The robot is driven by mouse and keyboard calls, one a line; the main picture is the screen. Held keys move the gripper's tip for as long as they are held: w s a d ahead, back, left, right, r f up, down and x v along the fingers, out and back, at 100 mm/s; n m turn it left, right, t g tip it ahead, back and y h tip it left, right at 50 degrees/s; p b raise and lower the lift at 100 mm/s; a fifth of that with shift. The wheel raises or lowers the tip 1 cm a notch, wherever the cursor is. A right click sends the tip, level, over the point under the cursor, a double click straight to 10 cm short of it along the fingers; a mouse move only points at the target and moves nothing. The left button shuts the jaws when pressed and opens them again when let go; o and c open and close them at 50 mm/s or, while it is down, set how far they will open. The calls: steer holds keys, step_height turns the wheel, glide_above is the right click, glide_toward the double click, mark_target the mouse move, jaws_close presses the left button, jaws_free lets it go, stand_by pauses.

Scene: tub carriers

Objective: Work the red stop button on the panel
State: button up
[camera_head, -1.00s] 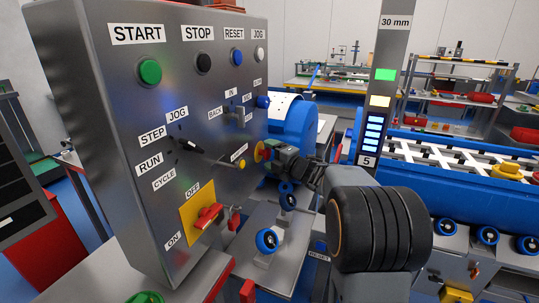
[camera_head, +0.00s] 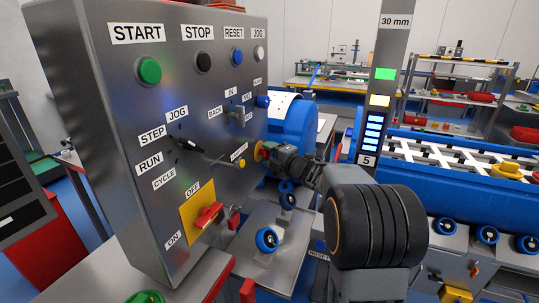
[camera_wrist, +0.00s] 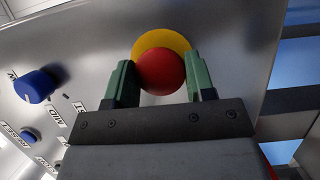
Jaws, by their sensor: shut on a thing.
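The red stop button (camera_wrist: 160,72) is a round mushroom head on a yellow collar (camera_wrist: 163,41), low on the right side of the panel (camera_head: 120,110). My gripper (camera_wrist: 160,80) has its two green fingers on either side of the red head and is shut on it. In the head view my gripper (camera_head: 267,150) reaches the panel from the right and covers most of the button; the yellow collar (camera_head: 256,149) shows at its left.
The panel also bears a green START button (camera_head: 149,71), a black STOP button (camera_head: 203,63), several selectors and a red OFF/ON handle (camera_head: 207,214). A blue knob (camera_wrist: 36,86) is left of my gripper in the wrist view. A blue conveyor (camera_head: 450,190) stands at right.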

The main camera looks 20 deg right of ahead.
steer(key=shift+c, duration=1.2)
steer(key=shift+s+d+f+b, duration=0.15)
steer(key=shift+s+d+b, duration=0.25)
steer(key=shift+b, duration=0.1)
steer(key=o, duration=1.3)
steer(key=shift+o, duration=0.4)
step_height(320, 180, up, 8)
steer(key=s+p, duration=0.1)
steer(key=s, duration=0.1)
steer(key=shift+s, duration=0.25)
steer(key=s+r, duration=0.1)
steer(key=s, duration=0.2)
steer(key=s+a+r, duration=0.1)
steer(key=s+r, duration=0.1)
steer(key=s, duration=0.2)
steer(key=s+r, duration=0.2)
steer(key=s, duration=0.2)
steer(key=shift+s+a+r+p, duration=0.15)
steer(key=shift+s+a+p, duration=0.05)
steer(key=shift+a+p, duration=0.2)
steer(key=shift+c, duration=0.5)
